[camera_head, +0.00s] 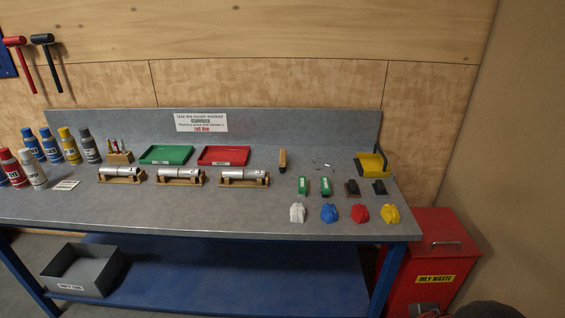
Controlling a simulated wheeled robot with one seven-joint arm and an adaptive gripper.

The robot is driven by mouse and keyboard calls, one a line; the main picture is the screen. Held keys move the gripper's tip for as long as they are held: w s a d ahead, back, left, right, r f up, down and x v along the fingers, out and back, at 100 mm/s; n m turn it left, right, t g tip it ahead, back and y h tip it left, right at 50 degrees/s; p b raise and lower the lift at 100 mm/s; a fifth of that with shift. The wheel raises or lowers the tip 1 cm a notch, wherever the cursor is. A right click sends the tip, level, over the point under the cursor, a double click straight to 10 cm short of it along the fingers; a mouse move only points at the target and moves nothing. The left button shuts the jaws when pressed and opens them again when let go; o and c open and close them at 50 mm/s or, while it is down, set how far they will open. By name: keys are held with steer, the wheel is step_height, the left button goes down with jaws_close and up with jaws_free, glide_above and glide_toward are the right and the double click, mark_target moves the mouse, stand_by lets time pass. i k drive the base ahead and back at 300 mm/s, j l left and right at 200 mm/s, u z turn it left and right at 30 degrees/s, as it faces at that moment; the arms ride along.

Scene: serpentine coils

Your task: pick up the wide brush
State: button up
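A narrow upright-looking tan piece with a dark end (282,160) is on the grey bench top, right of the red tray; it may be the wide brush, but it is too small to be sure. Small dark and brown blocks (352,188) lie further right, and their kind is also unclear. A wooden holder (119,157) at the back left has several thin handled tools standing in it. My gripper is not in view.
The workbench (240,222) also carries a green tray (166,155), red tray (224,156), metal cylinders on wooden cradles (181,176), spray cans (68,146), coloured cloths (329,212) and a yellow container (372,164). A red oily waste bin (430,250) stands right.

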mark_target(282, 162)
steer(key=i+j+u, duration=0.1)
steer(key=i+j, duration=0.15)
steer(key=i, duration=0.2)
steer(key=i+j+u, duration=0.1)
steer(key=i+j, duration=0.15)
steer(key=i, duration=0.2)
steer(key=i+j+u, duration=0.1)
steer(key=i, duration=0.35)
steer(key=i+j+u, duration=0.1)
steer(key=i, duration=0.4)
steer(key=j, duration=0.1)
